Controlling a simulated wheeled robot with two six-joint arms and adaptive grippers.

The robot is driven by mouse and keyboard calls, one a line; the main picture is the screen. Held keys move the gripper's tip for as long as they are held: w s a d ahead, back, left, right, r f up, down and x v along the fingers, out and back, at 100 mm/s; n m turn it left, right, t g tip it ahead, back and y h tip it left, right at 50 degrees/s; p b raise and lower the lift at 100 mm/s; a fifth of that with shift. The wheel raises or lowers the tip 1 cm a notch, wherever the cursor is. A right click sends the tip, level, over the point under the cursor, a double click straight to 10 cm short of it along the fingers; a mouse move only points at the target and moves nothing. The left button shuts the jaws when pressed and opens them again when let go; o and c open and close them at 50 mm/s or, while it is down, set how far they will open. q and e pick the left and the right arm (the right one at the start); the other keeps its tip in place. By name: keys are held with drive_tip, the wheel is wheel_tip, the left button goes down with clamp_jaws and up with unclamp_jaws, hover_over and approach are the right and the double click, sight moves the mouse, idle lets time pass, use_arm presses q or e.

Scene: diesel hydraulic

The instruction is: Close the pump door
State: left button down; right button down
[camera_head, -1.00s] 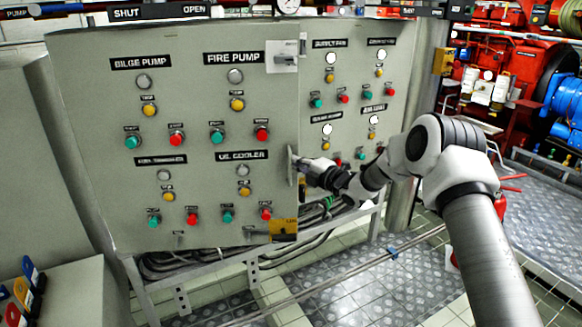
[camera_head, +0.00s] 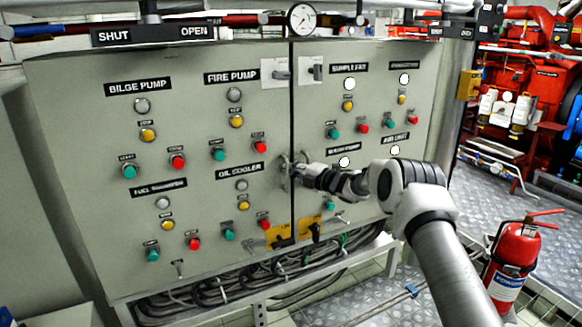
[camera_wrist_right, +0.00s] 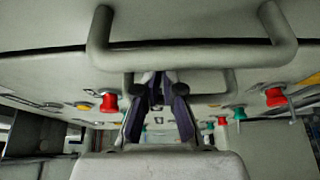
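The pump door (camera_head: 100,240) is the grey left panel, labelled bilge pump, fire pump and oil cooler. It stands almost flush with the right panel (camera_head: 375,110), with a thin dark seam between them. My right gripper (camera_head: 293,172) is at the door handles by the seam. In the right wrist view its dark fingers (camera_wrist_right: 161,82) converge at their tips and look shut, with nothing seen between them. A near handle (camera_wrist_right: 190,58) arches above them and a second handle (camera_wrist_right: 222,84) lies behind; contact cannot be told. My left gripper is out of view.
Cables (camera_head: 240,285) run under the cabinet. A red fire extinguisher (camera_head: 512,262) stands at the right near my right arm. A gauge (camera_head: 301,18) and pipes run above the cabinet. Patterned floor lies at the right.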

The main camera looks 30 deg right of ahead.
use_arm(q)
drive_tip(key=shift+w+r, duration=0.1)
use_arm(e)
drive_tip(key=shift+w+d+r, duration=0.15)
drive_tip(key=shift+r, duration=0.5)
drive_tip(key=shift+w+d+r, duration=0.1)
drive_tip(key=shift+d+r, duration=0.05)
drive_tip(key=shift+r, duration=0.5)
drive_tip(key=shift+s+d+f, duration=0.15)
drive_tip(key=shift+s+f, duration=0.15)
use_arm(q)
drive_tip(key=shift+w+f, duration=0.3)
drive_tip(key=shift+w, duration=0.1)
use_arm(e)
drive_tip(key=f+v, duration=0.1)
drive_tip(key=v, duration=1)
drive_tip(key=shift+s+a+f, duration=0.3)
drive_tip(key=shift+s, duration=0.15)
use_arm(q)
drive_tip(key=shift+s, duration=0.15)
use_arm(e)
drive_tip(key=shift+s+f, duration=0.1)
